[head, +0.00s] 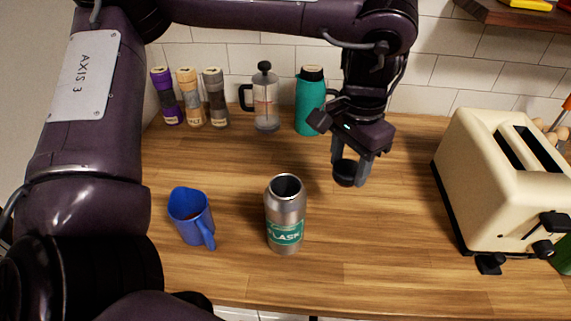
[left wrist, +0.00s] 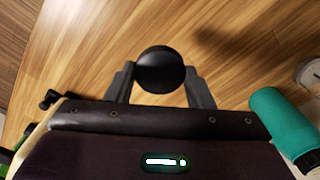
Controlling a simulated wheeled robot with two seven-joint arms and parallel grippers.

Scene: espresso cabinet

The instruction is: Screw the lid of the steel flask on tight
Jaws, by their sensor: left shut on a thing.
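The steel flask (head: 285,208) stands upright and open-topped on the wooden counter, with a green label on its lower part. Its dark round lid (head: 345,172) is between the fingers of my left gripper (head: 349,171), which is shut on it. In the head view the lid is to the right of the flask and farther back, apart from it. The left wrist view shows the black lid (left wrist: 160,70) between the two fingertips of the left gripper (left wrist: 160,78), over the counter. The flask is not seen in the left wrist view. My right gripper is not in view.
A blue mug (head: 189,214) stands left of the flask. A cream toaster (head: 490,190) stands at the right. A teal carafe (head: 308,105), a French press (head: 266,105) and several grinders line the back wall. Counter between flask and toaster is clear.

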